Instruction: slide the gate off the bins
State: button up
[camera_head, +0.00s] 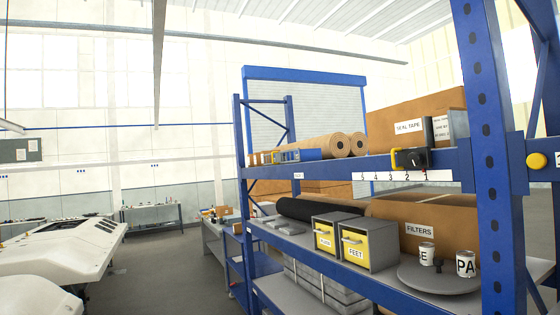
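Two grey bins with yellow fronts and handles stand side by side on the rack's middle shelf; the nearer bin (368,245) reads FEET, and the label on the other bin (325,235) is too small to read surely. A black block with a yellow handle (408,159) sits on the upper blue beam, above a white numbered strip (400,176). I cannot tell whether this block belongs to the gate, and no panel clearly shows as a gate over the yellow-fronted bins. Small yellow and blue items (290,156) line the upper shelf's left front. My gripper is not in view.
The blue rack post (490,150) stands close at right. A round grey tray (438,278) with two labelled cans (466,263) and a FILTERS carton (410,212) share the middle shelf. White bulky shapes (60,250) fill the lower left. Open floor (150,265) lies between.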

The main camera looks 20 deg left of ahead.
aim_at(279, 156)
jog(key=i+j+u, duration=0.35)
jog(key=i+u, duration=0.15)
jog(key=i, duration=0.2)
jog(key=i+j+u, duration=0.1)
jog(key=i+u, duration=0.35)
jog(key=i, duration=1.1)
jog(key=i+j+z, duration=0.15)
jog(key=i, duration=0.6)
jog(key=i+j+z, duration=0.1)
jog(key=i, duration=0.7)
